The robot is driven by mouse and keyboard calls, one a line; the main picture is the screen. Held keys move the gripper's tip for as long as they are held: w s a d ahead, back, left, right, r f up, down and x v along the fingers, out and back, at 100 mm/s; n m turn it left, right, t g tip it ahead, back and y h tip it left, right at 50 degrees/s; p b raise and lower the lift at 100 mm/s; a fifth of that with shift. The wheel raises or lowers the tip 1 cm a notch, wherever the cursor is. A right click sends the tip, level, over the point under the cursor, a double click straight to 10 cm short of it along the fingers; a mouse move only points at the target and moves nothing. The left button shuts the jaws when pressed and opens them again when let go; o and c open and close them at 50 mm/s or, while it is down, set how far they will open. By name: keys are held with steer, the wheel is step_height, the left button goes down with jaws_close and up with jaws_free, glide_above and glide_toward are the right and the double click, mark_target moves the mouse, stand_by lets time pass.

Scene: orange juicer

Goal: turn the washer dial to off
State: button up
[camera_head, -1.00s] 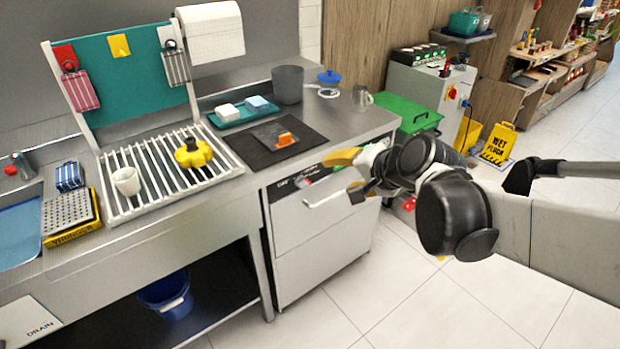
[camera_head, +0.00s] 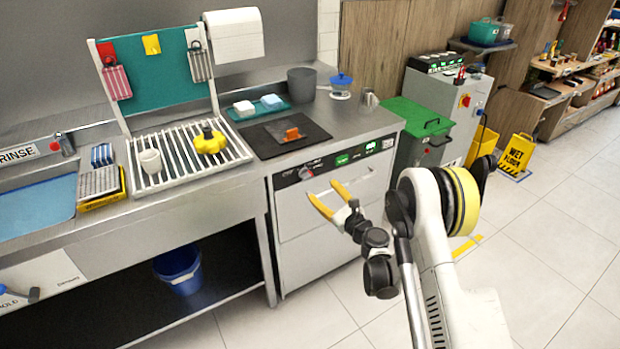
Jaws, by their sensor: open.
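The washer (camera_head: 300,258) is a steel front-loading unit under the counter. Its control strip has a small dial (camera_head: 305,173) with some red on it, at the left part of the panel, and green lit displays to the right. The dial's exact setting is too small to read. My gripper (camera_head: 325,198) has two yellow fingers, spread open and empty. It is in front of the washer's upper front, a little below and right of the dial in the picture. I see no contact with the dial.
A dark mat (camera_head: 290,142) with an orange item lies on the counter above the washer. A white drying rack (camera_head: 165,175) with a yellow object stands to the left. A green-lidded bin (camera_head: 412,120) stands to the right. The floor in front is clear.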

mark_target(308, 177)
steer(key=b+x, duration=0.1)
steer(key=x, duration=0.2)
steer(key=b+x, duration=0.1)
steer(key=x, duration=0.2)
steer(key=b+x, duration=0.1)
steer(key=x, duration=0.3)
steer(key=shift+a+f, duration=0.1)
steer(key=shift+f, duration=0.2)
steer(key=shift+w+a+r, duration=0.1)
steer(key=shift+w+a, duration=0.1)
steer(key=shift+w, duration=0.1)
steer(key=shift+c, duration=0.5)
steer(key=c, duration=1.1)
